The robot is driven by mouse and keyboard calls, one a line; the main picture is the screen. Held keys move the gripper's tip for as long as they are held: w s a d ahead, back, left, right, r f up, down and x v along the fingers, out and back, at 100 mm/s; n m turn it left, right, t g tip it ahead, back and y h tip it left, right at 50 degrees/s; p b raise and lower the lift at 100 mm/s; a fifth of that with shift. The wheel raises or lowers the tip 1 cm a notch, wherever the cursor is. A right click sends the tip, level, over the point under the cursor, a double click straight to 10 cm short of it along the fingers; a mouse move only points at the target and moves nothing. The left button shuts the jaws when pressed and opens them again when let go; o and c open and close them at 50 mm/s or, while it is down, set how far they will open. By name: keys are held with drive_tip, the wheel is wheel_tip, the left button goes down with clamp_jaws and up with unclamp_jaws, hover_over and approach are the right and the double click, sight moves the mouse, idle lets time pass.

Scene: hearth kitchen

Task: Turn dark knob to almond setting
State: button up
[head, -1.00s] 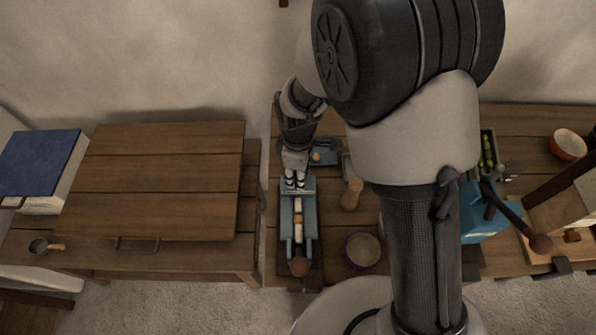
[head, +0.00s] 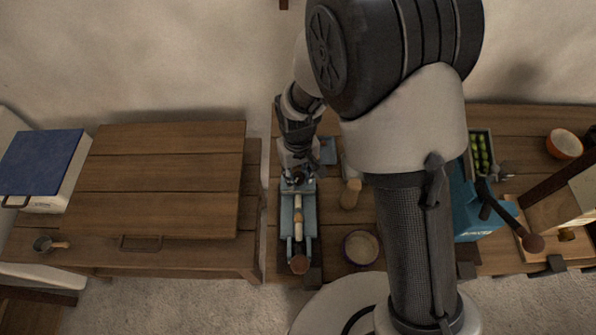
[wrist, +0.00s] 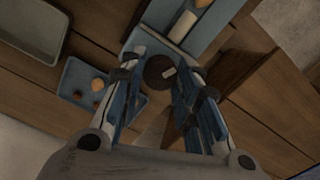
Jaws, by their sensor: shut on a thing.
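The dark round knob (wrist: 158,70) with a small pale mark shows in the wrist view, at the end of a blue device (wrist: 205,30). My gripper (wrist: 163,84) has its fingers on both sides of the knob and is shut on it. In the head view my gripper (head: 297,181) is at the far end of the blue device (head: 312,213), and the knob is hidden there. The pale mark points to the right in the wrist view. I cannot make out any setting labels, so which setting the mark faces is unclear.
A blue tray (wrist: 72,97) with small brown and orange pieces lies left of the gripper in the wrist view. A wooden pestle-like piece (head: 351,194) and a round bowl (head: 361,247) stand right of the device. A raised wooden top (head: 160,180) is to the left.

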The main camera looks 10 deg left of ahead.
sight(298, 177)
drive_tip(key=m, duration=0.4)
idle(0.6)
drive_tip(key=o, duration=1.1)
wheel_tip(298, 177, up, 12)
idle(0.4)
